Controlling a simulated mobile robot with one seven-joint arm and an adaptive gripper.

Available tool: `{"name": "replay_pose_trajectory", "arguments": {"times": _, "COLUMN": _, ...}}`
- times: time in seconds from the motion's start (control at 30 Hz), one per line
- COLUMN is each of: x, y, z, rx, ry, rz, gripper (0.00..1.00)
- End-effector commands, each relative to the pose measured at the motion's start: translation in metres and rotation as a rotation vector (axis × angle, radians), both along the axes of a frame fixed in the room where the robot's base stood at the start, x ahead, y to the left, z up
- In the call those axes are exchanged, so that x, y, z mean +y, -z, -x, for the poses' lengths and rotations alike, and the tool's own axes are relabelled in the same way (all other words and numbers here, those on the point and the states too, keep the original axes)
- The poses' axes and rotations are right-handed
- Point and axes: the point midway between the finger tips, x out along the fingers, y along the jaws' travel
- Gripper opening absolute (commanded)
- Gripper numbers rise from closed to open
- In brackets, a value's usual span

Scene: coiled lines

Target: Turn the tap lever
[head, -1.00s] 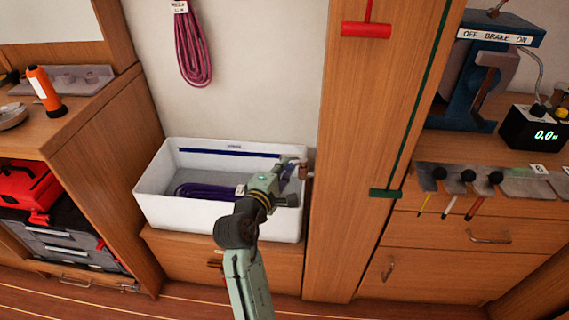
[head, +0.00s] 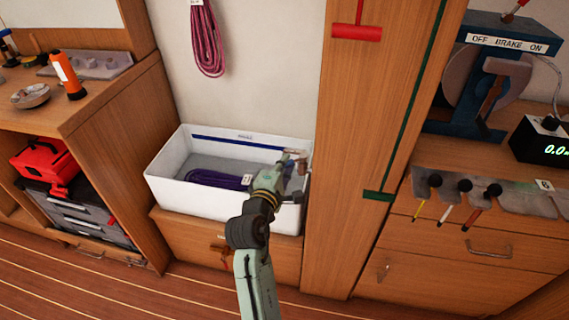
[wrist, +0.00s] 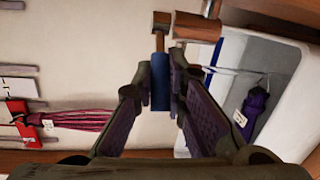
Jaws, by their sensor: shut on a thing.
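The tap is a copper-brown fitting (wrist: 197,27) at the top of the wrist view, with a short stem running to a blue-sleeved lever (wrist: 160,90). My gripper (wrist: 162,78) has its two dark fingers on either side of the blue lever and is shut on it. In the head view my gripper (head: 290,160) is at the right end of the white tub, beside the brown tap (head: 302,167) near the wooden post. The lever is too small and too covered to make out there.
The white tub (head: 165,180) holds a coiled purple line (head: 212,179). A pink coil (head: 207,40) hangs on the wall above. The wooden post (head: 350,190) stands close on the right, with a red T-handle (head: 357,32) high on it. Drawers stand further right.

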Motion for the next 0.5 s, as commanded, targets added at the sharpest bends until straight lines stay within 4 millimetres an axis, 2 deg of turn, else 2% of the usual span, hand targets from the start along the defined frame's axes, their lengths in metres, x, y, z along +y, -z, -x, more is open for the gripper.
{"name": "replay_pose_trajectory", "arguments": {"times": 0.3, "x": 0.0, "y": -0.0002, "z": 0.0, "rx": -0.001, "ry": 0.0, "rz": 0.001, "gripper": 0.0}}
{"name": "replay_pose_trajectory", "arguments": {"times": 0.33, "x": 0.0001, "y": -0.0002, "z": -0.0001, "rx": -0.001, "ry": 0.0, "rz": 0.001, "gripper": 0.13}}
{"name": "replay_pose_trajectory", "arguments": {"times": 0.5, "x": 0.0001, "y": -0.0002, "z": -0.0001, "rx": -0.001, "ry": 0.0, "rz": 0.001, "gripper": 0.24}}
